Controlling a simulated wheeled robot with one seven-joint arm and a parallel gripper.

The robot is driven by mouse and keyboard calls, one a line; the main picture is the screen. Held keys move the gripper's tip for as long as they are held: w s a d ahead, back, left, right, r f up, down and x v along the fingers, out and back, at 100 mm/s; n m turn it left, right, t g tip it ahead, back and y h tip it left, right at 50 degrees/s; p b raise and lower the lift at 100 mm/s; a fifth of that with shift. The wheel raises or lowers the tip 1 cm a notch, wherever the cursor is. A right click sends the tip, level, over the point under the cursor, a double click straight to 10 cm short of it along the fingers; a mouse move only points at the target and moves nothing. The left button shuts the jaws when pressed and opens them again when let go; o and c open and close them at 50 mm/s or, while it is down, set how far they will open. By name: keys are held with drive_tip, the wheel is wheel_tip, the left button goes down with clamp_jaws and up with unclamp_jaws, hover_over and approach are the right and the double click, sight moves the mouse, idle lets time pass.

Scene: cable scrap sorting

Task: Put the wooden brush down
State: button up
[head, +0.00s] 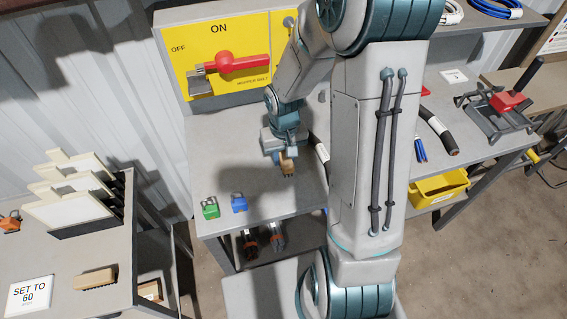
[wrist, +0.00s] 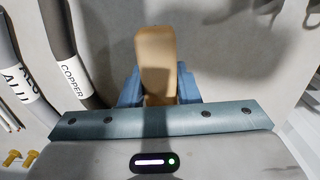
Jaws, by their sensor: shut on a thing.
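My gripper (head: 281,150) is over the grey workbench (head: 225,161), near its middle left part. It is shut on the wooden brush (head: 288,166), a small tan block. In the wrist view the brush (wrist: 156,62) sticks out between the two blue fingers. The bench surface lies below it. I cannot tell whether the brush touches the bench. Its bristles are hidden.
A green padlock (head: 210,208) and a blue padlock (head: 239,202) stand at the bench's front left. Cables labelled copper (wrist: 82,80) and another type lie left in the wrist view. A yellow switch panel (head: 262,33) with a red lever stands behind. A yellow bin (head: 437,190) is at right.

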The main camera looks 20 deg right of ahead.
sight(284, 153)
drive_tip(key=shift+f, duration=2.05)
drive_tip(key=shift+f, duration=0.1)
drive_tip(key=o, duration=0.9)
wheel_tip(284, 153, up, 11)
drive_tip(key=shift+r, duration=0.2)
drive_tip(key=shift+s+r, duration=0.15)
drive_tip(key=shift+r, duration=0.45)
drive_tip(key=s+r+t, duration=0.1)
drive_tip(key=s+r, duration=0.2)
drive_tip(key=s, duration=0.1)
drive_tip(key=s+r+t, duration=0.1)
drive_tip(key=s+r, duration=0.3)
drive_tip(key=s, duration=0.1)
drive_tip(key=s+r+t, duration=0.1)
drive_tip(key=s+r, duration=0.2)
drive_tip(key=s, duration=0.2)
drive_tip(key=shift+r, duration=0.4)
